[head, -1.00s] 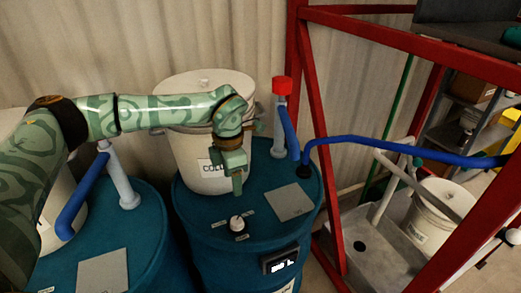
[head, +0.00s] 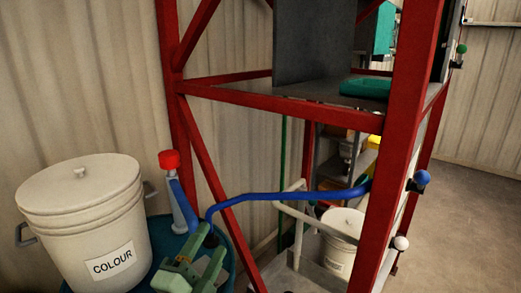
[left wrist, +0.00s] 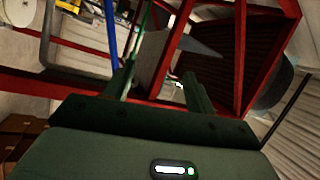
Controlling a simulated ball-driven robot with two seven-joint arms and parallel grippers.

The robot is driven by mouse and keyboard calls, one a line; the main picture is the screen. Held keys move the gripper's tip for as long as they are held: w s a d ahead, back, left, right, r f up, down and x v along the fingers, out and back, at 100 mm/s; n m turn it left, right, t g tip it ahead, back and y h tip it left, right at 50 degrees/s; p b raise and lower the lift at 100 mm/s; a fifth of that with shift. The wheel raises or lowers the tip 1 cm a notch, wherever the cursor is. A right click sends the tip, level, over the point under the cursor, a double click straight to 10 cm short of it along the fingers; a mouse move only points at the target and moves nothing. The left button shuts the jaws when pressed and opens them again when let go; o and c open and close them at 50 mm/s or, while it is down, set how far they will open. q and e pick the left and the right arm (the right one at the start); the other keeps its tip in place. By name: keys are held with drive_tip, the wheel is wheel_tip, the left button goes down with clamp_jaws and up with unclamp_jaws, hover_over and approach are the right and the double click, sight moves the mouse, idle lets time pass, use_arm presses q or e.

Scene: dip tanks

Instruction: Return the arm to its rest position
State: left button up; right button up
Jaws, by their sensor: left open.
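My left gripper (head: 207,252) shows at the bottom of the head view, pale green, over the teal drum (head: 153,247) and to the right of the white COLOUR bucket (head: 85,222). In the left wrist view, its two dark green fingers (left wrist: 160,88) stand apart with nothing between them. Most of the left arm is out of the head view. My right gripper is in neither view.
A red steel frame (head: 405,130) stands right of the drum. A blue pipe (head: 290,196) runs across to it. A red-capped grey pipe (head: 175,190) rises from the drum. A second white bucket (head: 341,240) sits inside the frame. Open floor (head: 470,220) lies at the far right.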

use_arm(q)
drive_tip(key=s+a+f+n+g+y, duration=0.4)
drive_tip(key=a+f+n+y, duration=0.4)
drive_tip(key=a+f, duration=0.25)
drive_tip(key=s+a+f+n+g+y, duration=0.3)
drive_tip(key=s+a+f+g, duration=0.6)
drive_tip(key=s, duration=0.3)
drive_tip(key=s+d+f+g+h+b, duration=0.1)
drive_tip(key=s+f+b, duration=0.1)
drive_tip(key=f, duration=1)
drive_tip(key=s+d+f+n+g+h+b, duration=0.1)
drive_tip(key=s+d+f+b, duration=0.15)
drive_tip(key=f, duration=0.95)
drive_tip(key=s+d+f+g+h+b, duration=0.1)
drive_tip(key=s+f+b, duration=0.1)
drive_tip(key=f, duration=1.1)
drive_tip(key=s+f+n+g+h+b, duration=0.1)
drive_tip(key=s+f+b, duration=0.4)
drive_tip(key=s+f, duration=1.3)
drive_tip(key=shift+s+a+f+n+g, duration=0.35)
drive_tip(key=shift+s+n+g, duration=0.3)
drive_tip(key=shift+n+g, duration=0.25)
